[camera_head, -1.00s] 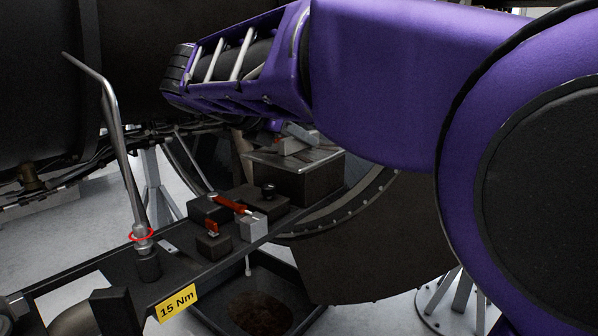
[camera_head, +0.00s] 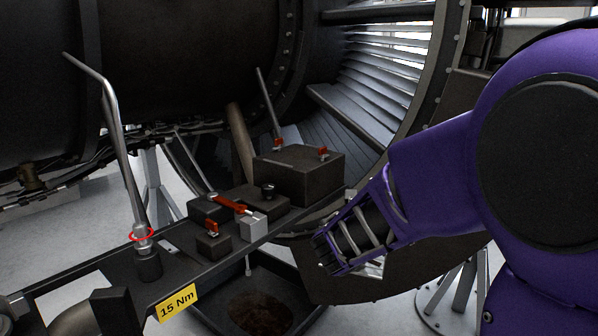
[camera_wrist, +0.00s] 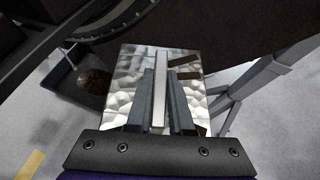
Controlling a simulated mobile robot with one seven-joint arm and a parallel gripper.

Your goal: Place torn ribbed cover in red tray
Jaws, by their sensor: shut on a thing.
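The ribbed cover is a shiny dimpled metal plate (camera_wrist: 124,82) with a raised central rib and dark slots that look like tears at its right side. In the wrist view, my gripper (camera_wrist: 161,88) is shut on the rib, with one finger on each side. In the head view, a small bright part of the cover (camera_head: 374,269) shows beneath my purple wrist, right of the bench; the fingertips are hidden there. I see no tray that is clearly red. A dark tray with brown contents (camera_head: 212,317) is low below the bench; it also shows at upper left in the wrist view (camera_wrist: 60,72).
A dark box (camera_head: 300,180) with red clips stands on the bench, beside smaller blocks with red handles (camera_head: 230,203). A tall bent metal bar (camera_head: 118,150) rises at left. The engine's round casing (camera_head: 415,275) lies behind my wrist. A grey stand leg (camera_wrist: 265,75) is right of the cover.

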